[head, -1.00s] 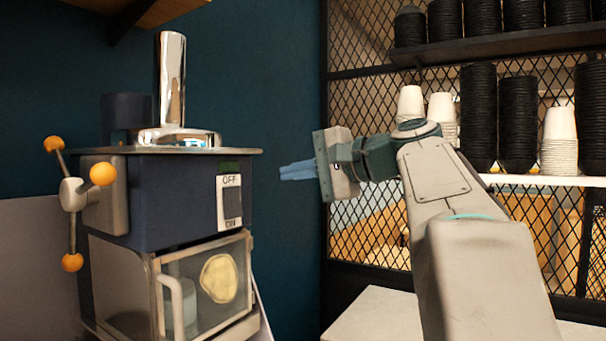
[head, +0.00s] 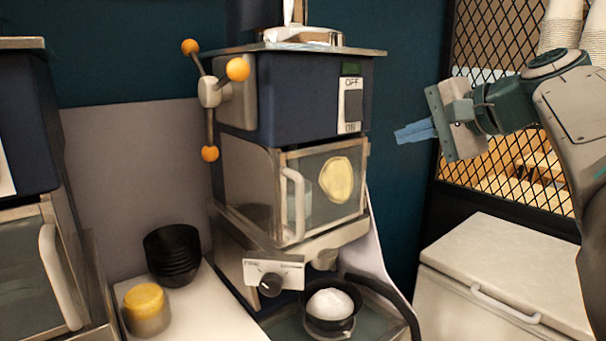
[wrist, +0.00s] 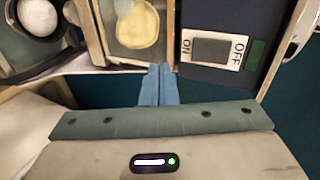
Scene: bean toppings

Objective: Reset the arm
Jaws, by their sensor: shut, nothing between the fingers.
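My gripper (head: 414,132) is in the air to the right of the dark blue machine (head: 305,100), apart from it. Its light blue fingers are closed together with nothing between them. They also show in the wrist view (wrist: 158,84), pointing toward the machine. The machine's front carries an OFF/ON switch (head: 352,105), and a clear door with a handle shows below it. My arm comes in from the right side of the head view.
A black bowl with a white mound (head: 330,305) stands under the machine. Stacked black bowls (head: 172,255) and a yellow-topped jar (head: 146,310) are on the left counter. A white lidded chest (head: 510,280) stands at right, before a mesh shelf with white cups (head: 560,28).

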